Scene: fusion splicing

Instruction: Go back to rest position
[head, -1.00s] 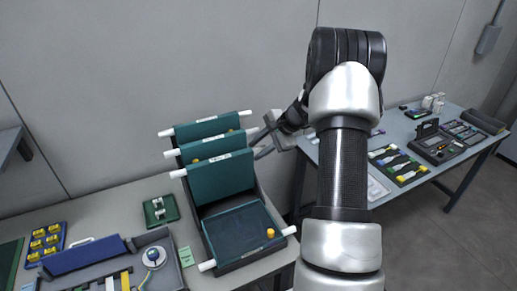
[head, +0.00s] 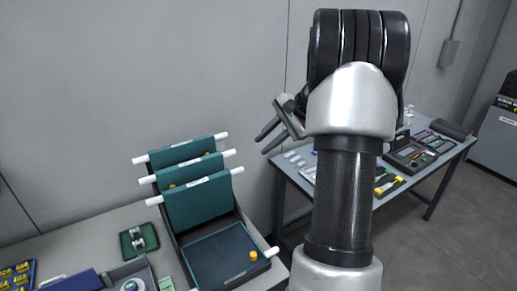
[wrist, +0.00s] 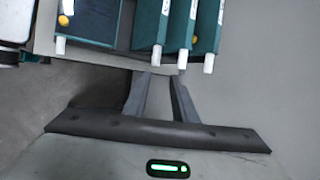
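My gripper (head: 267,133) is to the right of the green hinged trays, in free air beside the wall, with its fingers apart and nothing between them. In the wrist view my gripper (wrist: 160,80) shows two grey fingers spread apart and empty. The green trays (head: 197,203) stand tilted up in a row in a dark holder, with white rods at their sides. They also show in the wrist view (wrist: 176,28), beyond the fingertips and apart from them. My arm hides part of the right side.
A lower green tray (head: 215,262) lies flat with a yellow knob. A small green holder (head: 138,240) is on the left bench. A second table (head: 440,165) with tools stands behind my arm at right. A gap lies between the benches.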

